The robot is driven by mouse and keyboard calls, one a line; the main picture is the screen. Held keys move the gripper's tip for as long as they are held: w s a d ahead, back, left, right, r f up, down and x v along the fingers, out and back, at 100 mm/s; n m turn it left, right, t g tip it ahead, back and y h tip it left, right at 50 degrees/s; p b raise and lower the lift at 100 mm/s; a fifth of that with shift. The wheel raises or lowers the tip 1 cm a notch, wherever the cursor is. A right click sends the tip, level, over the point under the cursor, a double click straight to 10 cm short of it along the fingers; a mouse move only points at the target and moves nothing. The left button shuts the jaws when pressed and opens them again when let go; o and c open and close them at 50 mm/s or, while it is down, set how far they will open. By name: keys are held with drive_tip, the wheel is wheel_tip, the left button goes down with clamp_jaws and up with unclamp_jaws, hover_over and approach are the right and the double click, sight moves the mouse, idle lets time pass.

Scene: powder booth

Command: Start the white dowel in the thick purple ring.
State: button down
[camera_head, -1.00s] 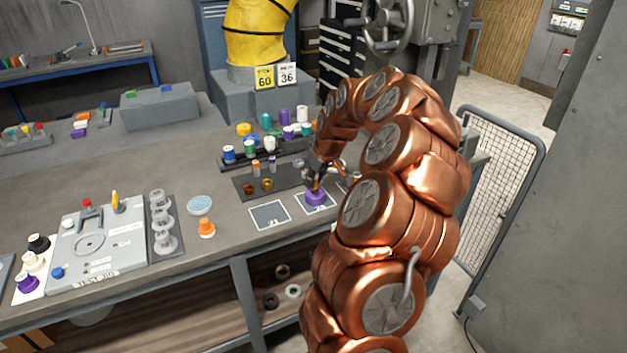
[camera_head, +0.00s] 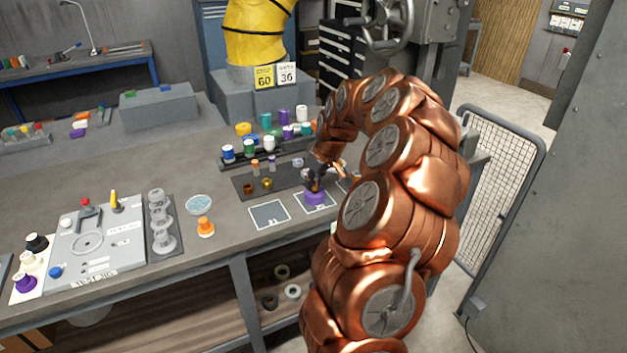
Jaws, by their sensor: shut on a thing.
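The thick purple ring (camera_head: 315,198) sits on the right-hand pale square marked on the bench, near the front edge. My gripper (camera_head: 313,184) points down directly over it, with the fingertips at or just above the ring's top. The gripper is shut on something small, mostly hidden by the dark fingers. I cannot make out a white dowel there, nor tell whether anything has entered the ring's hole.
The left-hand pale square (camera_head: 270,214) is empty. A rack (camera_head: 232,164) of several coloured spools stands farther back. An orange piece (camera_head: 206,227) and a grey test panel (camera_head: 98,240) are to the left.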

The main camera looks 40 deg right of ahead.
drive_tip(key=shift+f+b, duration=0.3)
drive_tip(key=shift+f, duration=0.15)
drive_tip(key=c, duration=1)
unclamp_jaws()
drive_tip(key=shift+r, duration=0.15)
drive_tip(key=v, duration=1.1)
drive_tip(key=shift+s+r, duration=0.15)
drive_tip(key=shift+r, duration=0.25)
